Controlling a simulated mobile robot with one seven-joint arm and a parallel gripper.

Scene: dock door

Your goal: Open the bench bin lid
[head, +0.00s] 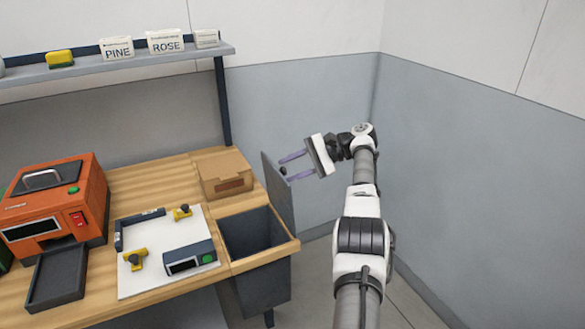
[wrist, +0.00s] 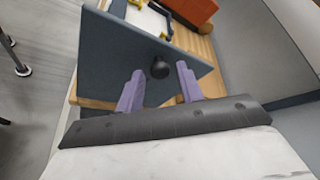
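The bench bin (head: 290,248) is a dark box at the right end of the wooden bench, and its dark inside shows from above. Its blue-grey lid (head: 277,195) stands raised, close to upright, at the bin's right side; it also shows in the wrist view (wrist: 112,55). A round black knob (head: 283,170) is on the lid and appears in the wrist view (wrist: 160,66). My gripper (head: 287,167) is open at the lid's right, purple fingers pointing at it. In the wrist view the knob lies between the fingertips (wrist: 160,74), with gaps on both sides.
A cardboard box (head: 222,172), an orange machine (head: 75,205) with a dark tray (head: 57,278), and a white board (head: 165,255) with yellow clamps are on the bench. A shelf (head: 110,70) is above. Grey walls meet in the corner behind my arm.

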